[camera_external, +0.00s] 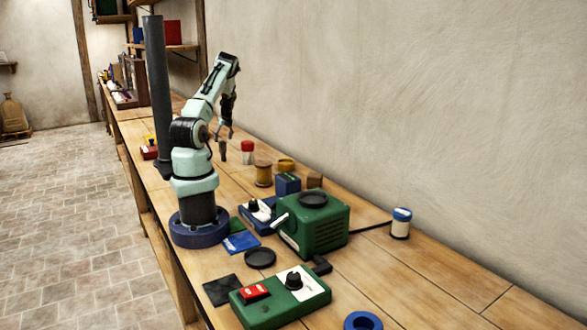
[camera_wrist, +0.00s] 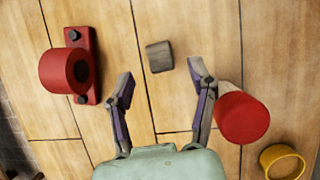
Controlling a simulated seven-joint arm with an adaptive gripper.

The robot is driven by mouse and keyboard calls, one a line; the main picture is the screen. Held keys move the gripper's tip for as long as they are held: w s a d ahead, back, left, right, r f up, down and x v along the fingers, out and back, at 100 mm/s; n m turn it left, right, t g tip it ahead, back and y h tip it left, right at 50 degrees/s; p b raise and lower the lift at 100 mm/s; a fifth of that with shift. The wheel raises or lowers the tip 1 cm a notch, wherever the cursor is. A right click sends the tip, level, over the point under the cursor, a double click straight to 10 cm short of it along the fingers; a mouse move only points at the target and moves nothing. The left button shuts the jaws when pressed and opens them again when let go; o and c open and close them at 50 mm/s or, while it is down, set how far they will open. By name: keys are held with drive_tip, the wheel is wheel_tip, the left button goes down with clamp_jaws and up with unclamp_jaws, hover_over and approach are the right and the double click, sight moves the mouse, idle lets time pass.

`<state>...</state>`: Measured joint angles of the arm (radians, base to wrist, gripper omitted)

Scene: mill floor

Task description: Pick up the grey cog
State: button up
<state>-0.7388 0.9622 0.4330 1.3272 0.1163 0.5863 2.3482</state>
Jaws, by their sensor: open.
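I cannot make out a toothed grey cog in either view. The nearest match in colour is a small dark grey-brown block (camera_wrist: 159,57), with a squarish outline, lying on the wooden bench in the wrist view. My gripper (camera_wrist: 162,76) is open and empty, with its two fingers spread apart. The block shows just beyond the fingertips, between their lines and apart from both. In the external view my gripper (camera_external: 223,136) hangs pointing down above the bench. A small brown upright piece (camera_external: 223,152) shows just below it; I cannot tell if it is the same block.
A red-topped jar (camera_external: 247,152) stands close right of my gripper; its red top (camera_wrist: 242,118) is beside the right finger. A red fixture (camera_wrist: 80,67) is at left. A yellow ring (camera_wrist: 284,161), wooden spool (camera_external: 263,174) and green machine (camera_external: 313,224) occupy the bench nearby.

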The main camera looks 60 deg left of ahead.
sight(223, 142)
drive_tip(key=x, duration=0.5)
drive_tip(key=shift+w+d+f, duration=0.1)
clamp_jaws()
